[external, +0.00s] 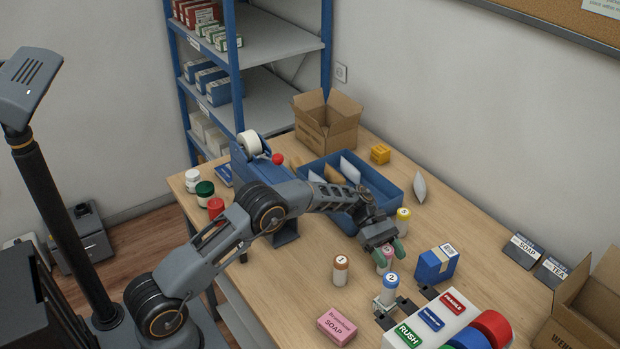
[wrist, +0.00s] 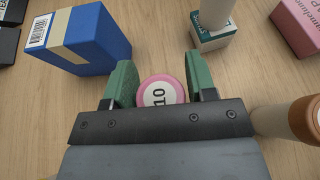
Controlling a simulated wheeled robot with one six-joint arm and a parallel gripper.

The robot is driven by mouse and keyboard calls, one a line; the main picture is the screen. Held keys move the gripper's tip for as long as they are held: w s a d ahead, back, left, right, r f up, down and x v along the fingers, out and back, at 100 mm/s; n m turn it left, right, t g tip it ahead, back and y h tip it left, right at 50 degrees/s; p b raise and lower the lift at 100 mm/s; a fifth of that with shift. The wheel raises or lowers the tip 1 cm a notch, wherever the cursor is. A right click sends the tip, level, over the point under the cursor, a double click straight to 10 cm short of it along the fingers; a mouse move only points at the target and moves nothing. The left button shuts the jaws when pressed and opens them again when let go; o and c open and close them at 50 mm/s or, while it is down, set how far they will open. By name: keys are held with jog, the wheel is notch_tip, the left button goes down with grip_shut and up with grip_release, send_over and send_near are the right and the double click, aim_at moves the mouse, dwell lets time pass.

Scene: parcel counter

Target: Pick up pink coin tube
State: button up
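The pink coin tube (wrist: 161,92), its pink-rimmed cap marked 10, sits between the two green fingers of my gripper (wrist: 160,75) in the wrist view. In the external view the tube (external: 385,264) stands on the counter, mostly covered by the fingers of my gripper (external: 390,252). The fingers are apart, one on each side of the tube. I cannot tell whether they touch it.
A blue carton (external: 437,265) stands close to the right. A brown-capped tube (external: 341,270), blue-capped tube (external: 391,285) and yellow-capped tube (external: 402,219) stand around my gripper. A pink soap box (external: 337,326) lies nearer the front; a blue tray (external: 391,189) is behind.

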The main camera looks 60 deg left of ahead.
jog(key=c, duration=0.7)
jog(key=shift+c, duration=0.2)
jog(key=shift+r, duration=0.15)
